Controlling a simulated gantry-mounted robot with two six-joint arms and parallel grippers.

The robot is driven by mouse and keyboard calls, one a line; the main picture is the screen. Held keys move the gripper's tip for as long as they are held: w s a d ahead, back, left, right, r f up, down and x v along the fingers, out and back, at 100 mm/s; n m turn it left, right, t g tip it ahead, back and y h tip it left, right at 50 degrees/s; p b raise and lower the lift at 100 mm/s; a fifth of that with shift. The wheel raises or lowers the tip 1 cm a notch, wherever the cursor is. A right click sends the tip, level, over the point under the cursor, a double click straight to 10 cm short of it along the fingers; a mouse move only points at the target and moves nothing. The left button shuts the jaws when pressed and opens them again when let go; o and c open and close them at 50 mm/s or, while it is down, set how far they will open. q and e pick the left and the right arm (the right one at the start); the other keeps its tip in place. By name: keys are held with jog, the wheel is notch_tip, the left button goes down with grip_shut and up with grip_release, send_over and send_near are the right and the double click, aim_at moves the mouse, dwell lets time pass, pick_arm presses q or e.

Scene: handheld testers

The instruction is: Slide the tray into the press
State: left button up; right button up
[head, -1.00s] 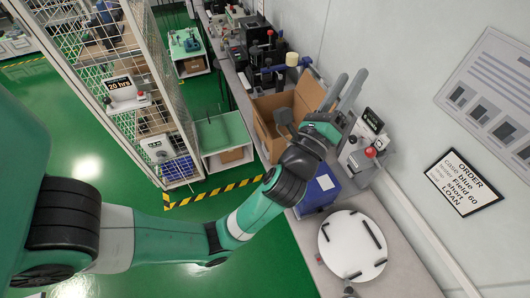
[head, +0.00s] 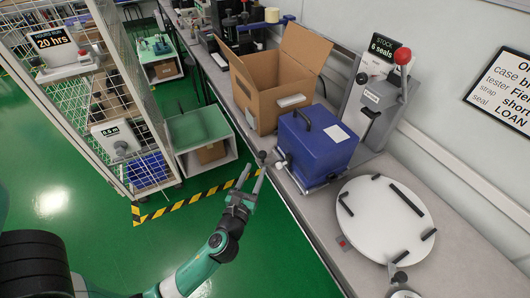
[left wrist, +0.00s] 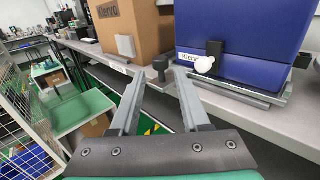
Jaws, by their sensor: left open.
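The blue case (head: 315,140) has a black top handle and a white label. It sits on a thin grey tray (head: 322,186) on the bench; the tray's edge also shows in the left wrist view (left wrist: 235,91). The grey press (head: 372,100), with a red-knobbed lever, stands behind the case against the wall. My left gripper (head: 254,166) is open at the bench's front edge, left of the case. In the left wrist view a dark knob (left wrist: 160,66) shows just beyond and between the fingertips; I cannot tell what it is fixed to. My right gripper is not in view.
An open cardboard box (head: 270,85) stands left of the case. A white round plate (head: 385,218) with black bars lies to the right. A wire cage (head: 95,95) and a low green-topped stand (head: 200,130) are on the left. Floor before the bench is clear.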

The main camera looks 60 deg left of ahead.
pick_arm(q)
jog(key=b+x, duration=0.2)
jog(key=x, duration=0.9)
jog(key=shift+w+a, duration=0.1)
jog(key=shift+a, duration=0.05)
grip_shut()
dwell(0.9)
